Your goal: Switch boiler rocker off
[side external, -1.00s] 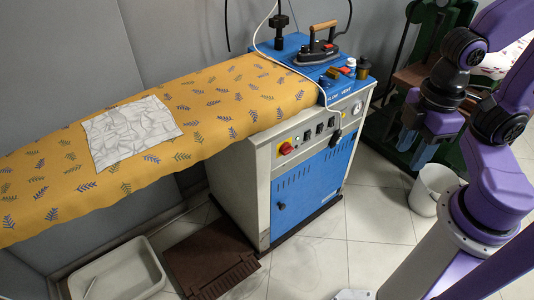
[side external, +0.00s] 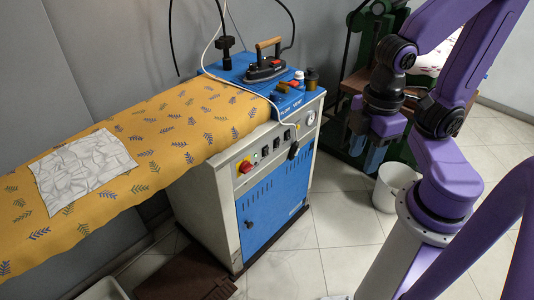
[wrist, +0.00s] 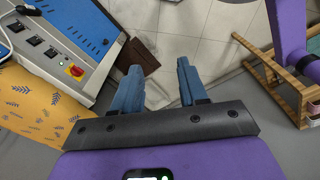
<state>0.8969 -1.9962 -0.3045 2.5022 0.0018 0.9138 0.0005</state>
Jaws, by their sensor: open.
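The blue and cream boiler cabinet (side external: 275,200) stands at the end of the ironing board. Its sloped front panel carries a row of small dark rocker switches (side external: 277,144), right of a red knob on a yellow plate (side external: 245,166). The wrist view shows rockers (wrist: 50,52) and the red knob (wrist: 75,71) at upper left. I cannot read which rocker is the boiler's or its position. My gripper (wrist: 158,68) is open and empty, with its blue fingers apart. In the side view my gripper (side external: 368,152) hangs right of the cabinet, clear of the panel.
An iron (side external: 266,65) and small bottles stand on the cabinet top. The patterned board (side external: 150,150) holds a white cloth (side external: 82,170). A white bucket (side external: 393,187) stands on the floor below my gripper.

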